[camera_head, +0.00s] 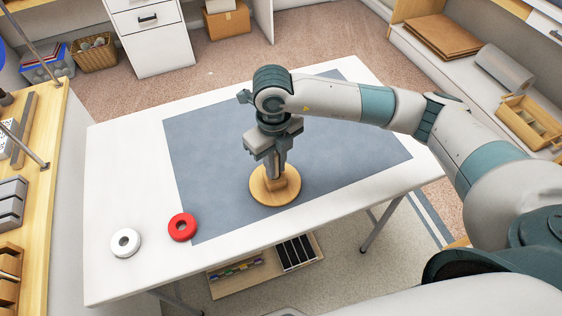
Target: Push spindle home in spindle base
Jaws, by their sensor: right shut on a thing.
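The spindle base (290,191) is a round, light wooden disc lying on the grey-blue mat. My right gripper (275,176) points straight down over the middle of the base, shut on the spindle (275,186). Only a short wooden part of the spindle shows below the fingers, upright at the centre of the base. The fingers hide the rest of it, and I cannot tell how deep it sits. My left gripper is not in view.
The mat (210,150) covers most of the white table (120,170). A red ring (174,226) lies at the mat's left front edge, and a white ring (117,246) lies on bare table further left. The mat left of the base is clear.

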